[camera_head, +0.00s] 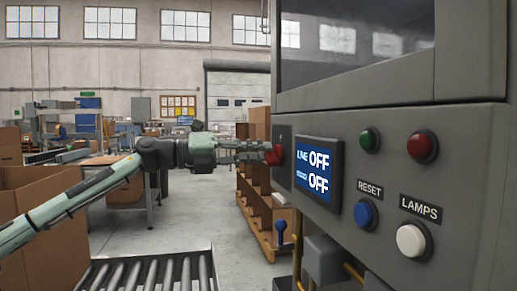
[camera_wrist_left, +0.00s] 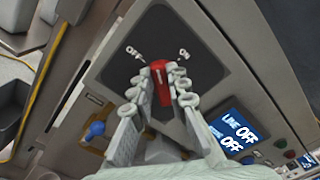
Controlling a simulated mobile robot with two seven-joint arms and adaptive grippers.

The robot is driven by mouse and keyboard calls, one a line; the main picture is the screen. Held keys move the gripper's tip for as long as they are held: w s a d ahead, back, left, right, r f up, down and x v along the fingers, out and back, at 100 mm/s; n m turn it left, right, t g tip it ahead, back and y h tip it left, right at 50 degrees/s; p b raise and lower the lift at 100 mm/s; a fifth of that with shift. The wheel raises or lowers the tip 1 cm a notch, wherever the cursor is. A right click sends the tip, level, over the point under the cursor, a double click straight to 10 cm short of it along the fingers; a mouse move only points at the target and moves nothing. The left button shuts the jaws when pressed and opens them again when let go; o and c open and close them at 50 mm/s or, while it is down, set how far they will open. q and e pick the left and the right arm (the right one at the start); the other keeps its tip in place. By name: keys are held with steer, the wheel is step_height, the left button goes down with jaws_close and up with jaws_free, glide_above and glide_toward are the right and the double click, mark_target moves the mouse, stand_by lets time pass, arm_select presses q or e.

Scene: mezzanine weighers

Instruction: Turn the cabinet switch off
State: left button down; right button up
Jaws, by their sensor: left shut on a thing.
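The cabinet switch has a red handle (camera_head: 274,154) on the cabinet's side face, left of the display; it also shows in the left wrist view (camera_wrist_left: 162,88). There its upper end leans slightly left, towards the left one of two white labels, which seems to read OFF. My left gripper (camera_head: 262,152) reaches it from the left. In the left wrist view my left gripper (camera_wrist_left: 170,84) has a finger on each side of the red handle and is shut on it. The display (camera_head: 318,170) shows LINE OFF and a second OFF. My right gripper is not in view.
Green (camera_head: 370,140), red (camera_head: 423,147), blue (camera_head: 366,213) and white (camera_head: 413,240) buttons sit on the cabinet front. A blue-handled valve (camera_head: 281,231) is below. A roller conveyor (camera_head: 155,272) and cardboard boxes (camera_head: 60,235) stand at left.

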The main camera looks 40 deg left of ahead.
arm_select(q)
steer(key=n, duration=0.3)
steer(key=shift+w+a+f+n+p, duration=0.1)
steer(key=shift+f+n+p, duration=0.05)
steer(key=shift+n+p, duration=0.2)
steer(key=n, duration=0.3)
steer(key=shift+f+n+p, duration=0.25)
steer(key=shift+p, duration=0.05)
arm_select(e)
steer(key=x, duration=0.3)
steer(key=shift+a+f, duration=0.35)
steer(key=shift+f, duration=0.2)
arm_select(q)
steer(key=c, duration=1.5)
jaws_free()
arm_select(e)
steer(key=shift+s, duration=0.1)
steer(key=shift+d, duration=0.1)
